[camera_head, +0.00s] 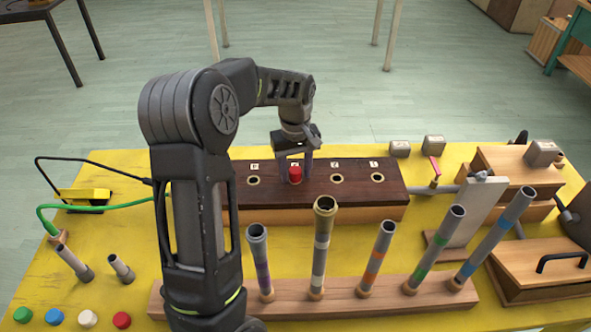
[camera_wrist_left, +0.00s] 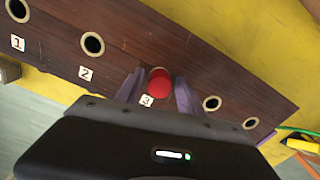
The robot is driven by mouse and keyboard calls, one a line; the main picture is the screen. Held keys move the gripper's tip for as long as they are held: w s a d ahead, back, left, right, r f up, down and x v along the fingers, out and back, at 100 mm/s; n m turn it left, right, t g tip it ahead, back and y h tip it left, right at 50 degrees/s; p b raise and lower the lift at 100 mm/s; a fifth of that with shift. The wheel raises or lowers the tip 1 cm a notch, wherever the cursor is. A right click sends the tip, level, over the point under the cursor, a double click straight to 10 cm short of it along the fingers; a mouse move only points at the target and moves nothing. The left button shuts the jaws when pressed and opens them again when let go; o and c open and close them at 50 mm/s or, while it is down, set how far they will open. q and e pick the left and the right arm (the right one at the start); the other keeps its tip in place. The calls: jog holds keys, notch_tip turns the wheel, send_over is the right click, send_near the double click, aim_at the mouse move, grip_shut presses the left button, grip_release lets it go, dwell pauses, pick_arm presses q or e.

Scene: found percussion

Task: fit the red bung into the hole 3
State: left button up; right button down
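The red bung (camera_head: 295,174) stands upright at hole 3 of the dark wooden block (camera_head: 392,192). It also shows in the left wrist view (camera_wrist_left: 160,87), beside the label 3 (camera_wrist_left: 147,100). The bung covers the hole, so I cannot tell how deep it sits. My left gripper (camera_head: 295,166) points down over the block with a finger on each side of the bung. In the left wrist view, narrow gaps show between the fingers and the bung, so the gripper looks open around it. My right gripper is not in view.
Open holes 2 (camera_wrist_left: 92,44) and 1 (camera_wrist_left: 17,9) lie on one side of the bung, two more on the other. Several upright tubes (camera_head: 321,245) stand in a wooden rail in front. Coloured round pieces (camera_head: 88,319) lie front left. A wooden box (camera_head: 540,270) is at right.

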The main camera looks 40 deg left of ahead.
aim_at(295, 171)
pick_arm(q)
jog(key=shift+o, duration=0.6)
notch_tip(295, 171, up, 8)
jog(key=shift+f+b, duration=0.1)
jog(key=shift+b, duration=0.25)
dwell(0.8)
